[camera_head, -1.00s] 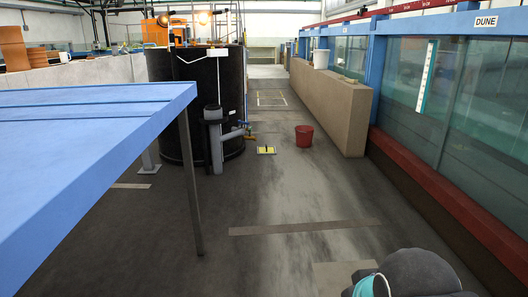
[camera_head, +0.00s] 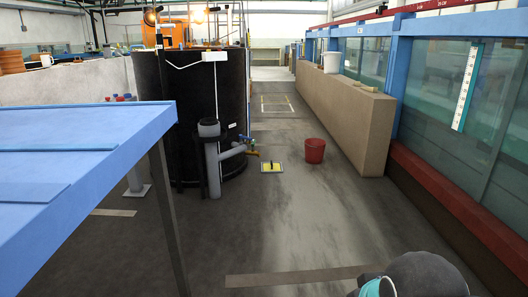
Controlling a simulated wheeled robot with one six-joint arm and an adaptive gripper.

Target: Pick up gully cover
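A small yellow plate with a pale edge and a dark upright piece on it (camera_head: 272,168) lies on the grey floor near the middle of the camera_head view. It looks like the gully cover, though it is too small to make out in detail. It is in front of the black tank, left of a red bucket, and nothing touches it from above. A dark rounded part of my arm with a teal band shows at the bottom right. My gripper is out of view.
The red bucket (camera_head: 315,150) stands right of the plate. A black tank (camera_head: 220,100) with grey pipes (camera_head: 213,165) is to its left. A blue table (camera_head: 80,150) fills the left foreground. A tan wall (camera_head: 345,120) and glass flume (camera_head: 440,90) line the right. The floor between is clear.

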